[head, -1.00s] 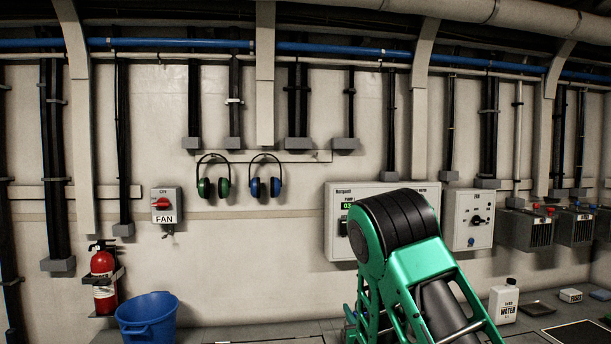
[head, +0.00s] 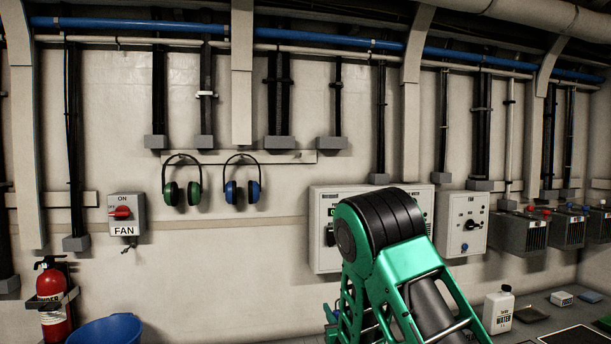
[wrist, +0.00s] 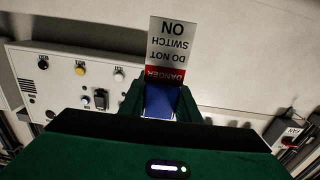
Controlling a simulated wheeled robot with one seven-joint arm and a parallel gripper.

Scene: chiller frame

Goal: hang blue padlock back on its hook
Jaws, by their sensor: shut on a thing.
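The blue padlock (wrist: 162,106) is between the two dark green fingers of my gripper (wrist: 160,99) in the wrist view. The gripper is shut on it. A "DANGER DO NOT SWITCH ON" tag (wrist: 170,48) shows at the padlock, upside down in this view; the shackle cannot be made out. In the head view my green arm covers the lower middle, and the gripper and padlock cannot be made out. I cannot pick out the padlock's hook with certainty in either view.
Green earmuffs (head: 182,191) and blue earmuffs (head: 242,189) hang from a wall rail (head: 285,157). The FAN switch (head: 126,218) is on the left, above a fire extinguisher (head: 54,310) and blue bucket (head: 104,332). A control panel (head: 322,270) is partly behind my arm.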

